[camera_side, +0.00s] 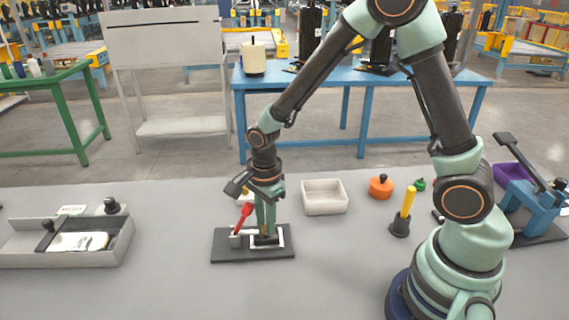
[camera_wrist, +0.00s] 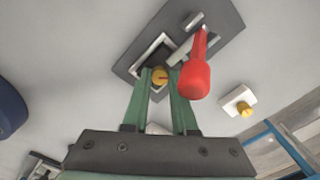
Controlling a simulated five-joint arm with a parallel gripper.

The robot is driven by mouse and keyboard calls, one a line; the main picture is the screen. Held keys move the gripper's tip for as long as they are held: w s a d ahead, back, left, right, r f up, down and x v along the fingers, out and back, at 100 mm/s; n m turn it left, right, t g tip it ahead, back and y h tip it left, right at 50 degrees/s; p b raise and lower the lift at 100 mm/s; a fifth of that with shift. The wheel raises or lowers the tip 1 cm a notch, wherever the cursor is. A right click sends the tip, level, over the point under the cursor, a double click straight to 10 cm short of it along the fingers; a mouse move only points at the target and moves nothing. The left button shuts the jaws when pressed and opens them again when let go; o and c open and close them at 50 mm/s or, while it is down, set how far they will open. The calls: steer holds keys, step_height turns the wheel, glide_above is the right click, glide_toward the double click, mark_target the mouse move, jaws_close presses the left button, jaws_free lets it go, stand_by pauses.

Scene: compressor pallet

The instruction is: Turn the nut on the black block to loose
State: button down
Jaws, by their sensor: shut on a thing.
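My gripper (camera_side: 265,232) points straight down over a dark plate (camera_side: 226,250) on the grey table. In the wrist view my gripper (camera_wrist: 160,78) has its two green fingers close together on either side of a small yellow nut (camera_wrist: 160,76) with a dark mark across it. The fingers hide the nut in the side view. A red lever (camera_side: 243,215) stands tilted just left of the fingers; the red lever (camera_wrist: 195,80) looms large in the wrist view.
A white tray (camera_side: 324,208) stands right of the plate. An orange lidded thing (camera_side: 381,188), a yellow handle (camera_side: 408,202) and a blue fixture (camera_side: 535,207) are further right. A grey tray (camera_side: 60,259) lies far left. The table is clear between it and the plate.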

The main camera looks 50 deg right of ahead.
steer(key=c, duration=0.7)
jaws_free()
step_height(320, 180, up, 12)
steer(key=shift+s+r, duration=0.1)
steer(key=shift+s, duration=0.05)
